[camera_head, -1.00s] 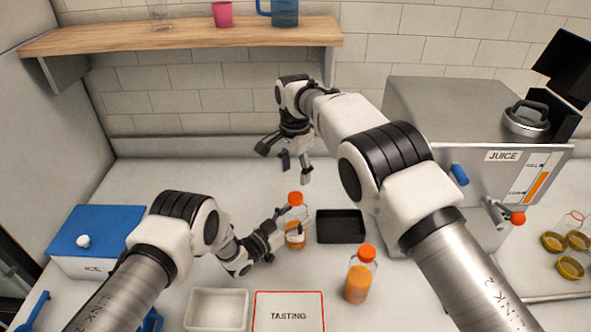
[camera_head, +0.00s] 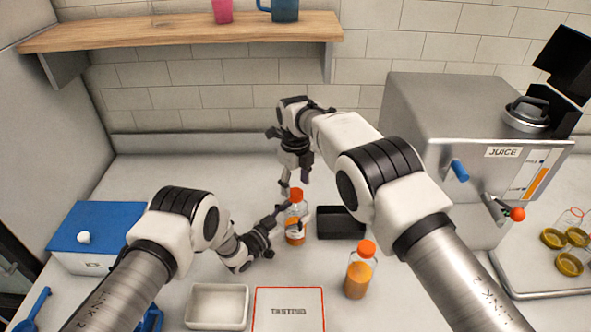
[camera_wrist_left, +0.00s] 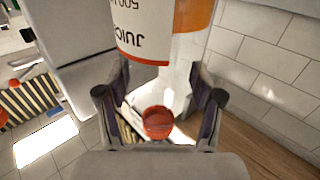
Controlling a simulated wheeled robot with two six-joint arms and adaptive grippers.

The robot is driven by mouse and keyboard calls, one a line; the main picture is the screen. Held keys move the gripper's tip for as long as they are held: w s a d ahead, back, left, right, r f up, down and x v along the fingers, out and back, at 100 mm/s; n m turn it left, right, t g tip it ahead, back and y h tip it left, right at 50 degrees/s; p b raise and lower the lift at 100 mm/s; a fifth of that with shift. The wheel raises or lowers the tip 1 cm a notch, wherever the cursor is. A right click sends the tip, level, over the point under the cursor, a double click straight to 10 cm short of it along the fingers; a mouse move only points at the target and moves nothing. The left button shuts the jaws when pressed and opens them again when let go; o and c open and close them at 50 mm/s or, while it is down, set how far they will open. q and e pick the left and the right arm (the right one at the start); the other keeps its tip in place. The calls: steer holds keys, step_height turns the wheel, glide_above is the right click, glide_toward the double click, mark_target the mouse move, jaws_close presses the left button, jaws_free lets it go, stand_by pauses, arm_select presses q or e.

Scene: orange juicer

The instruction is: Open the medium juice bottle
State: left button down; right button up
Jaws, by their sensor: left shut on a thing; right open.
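A clear bottle of orange juice with an orange cap (camera_head: 295,195) stands upright on the counter in the head view. My left gripper (camera_head: 288,222) is shut on this bottle's body from the left. In the left wrist view the bottle (camera_wrist_left: 160,45) appears upside down between the fingers, with its "JUICE" label and orange cap (camera_wrist_left: 157,122) showing. My right gripper (camera_head: 294,178) is open and points down just above the cap, its fingers near either side of it. I cannot tell whether they touch it. A second juice bottle (camera_head: 360,270) with an orange cap stands to the front right.
A black tray (camera_head: 341,224) lies right of the held bottle. A white tray (camera_head: 217,307) and a "TASTING" mat (camera_head: 289,309) lie in front. A blue-lidded ice box (camera_head: 92,232) is at left, the juice machine (camera_head: 455,130) at right. A shelf (camera_head: 180,34) hangs behind.

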mark_target(296, 194)
step_height(296, 194, down, 2)
steer(key=shift+f, duration=0.2)
jaws_close()
